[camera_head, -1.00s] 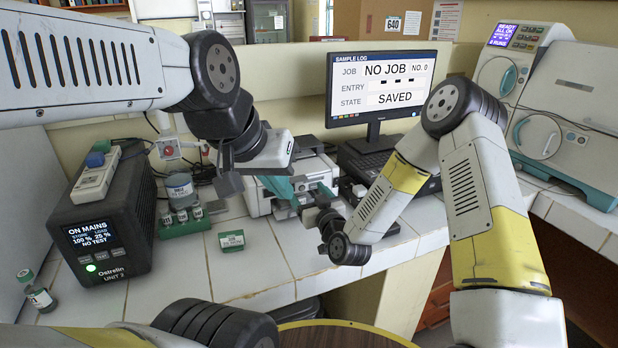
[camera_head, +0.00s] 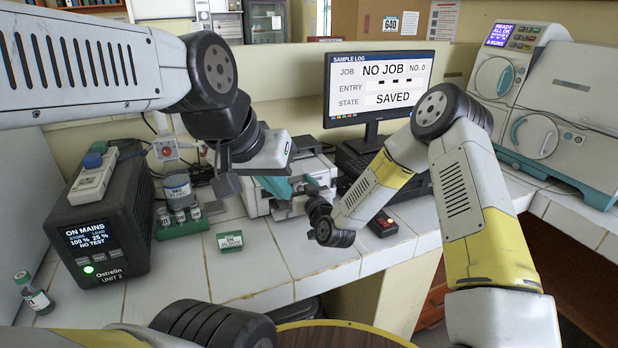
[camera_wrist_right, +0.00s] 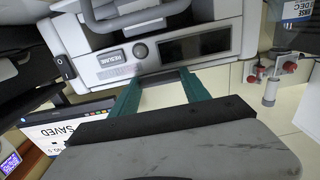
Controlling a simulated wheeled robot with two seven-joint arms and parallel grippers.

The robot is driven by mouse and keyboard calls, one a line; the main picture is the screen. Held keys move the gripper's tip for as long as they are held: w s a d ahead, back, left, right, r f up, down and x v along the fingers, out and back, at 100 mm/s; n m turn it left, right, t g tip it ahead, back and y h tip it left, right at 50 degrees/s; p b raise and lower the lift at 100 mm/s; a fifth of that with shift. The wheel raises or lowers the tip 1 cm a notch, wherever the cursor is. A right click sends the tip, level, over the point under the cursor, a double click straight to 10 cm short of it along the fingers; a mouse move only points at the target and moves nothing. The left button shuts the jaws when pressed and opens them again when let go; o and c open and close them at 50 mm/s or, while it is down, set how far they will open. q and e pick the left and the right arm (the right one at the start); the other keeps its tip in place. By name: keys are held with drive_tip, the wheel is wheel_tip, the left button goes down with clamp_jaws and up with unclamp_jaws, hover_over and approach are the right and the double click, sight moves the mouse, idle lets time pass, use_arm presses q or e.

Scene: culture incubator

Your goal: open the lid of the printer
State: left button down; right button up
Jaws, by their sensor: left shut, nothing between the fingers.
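The printer (camera_head: 257,204) is a light grey device on the tiled counter, partly hidden behind my grippers in the head view. In the right wrist view, upside down, the printer (camera_wrist_right: 170,48) shows a grey handle bar, a small labelled button and a dark panel. My left gripper (camera_head: 275,188) is shut and empty, pointing down over the printer's left part.
A monitor (camera_head: 378,85) and keyboard stand right of the printer. A black power unit (camera_head: 105,215), a green vial rack (camera_head: 183,222) and a small green-white box (camera_head: 230,241) are to the left. A red-button box (camera_head: 383,224) lies at the right.

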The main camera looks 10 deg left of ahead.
clamp_jaws()
drive_tip(key=shift+r, duration=0.2)
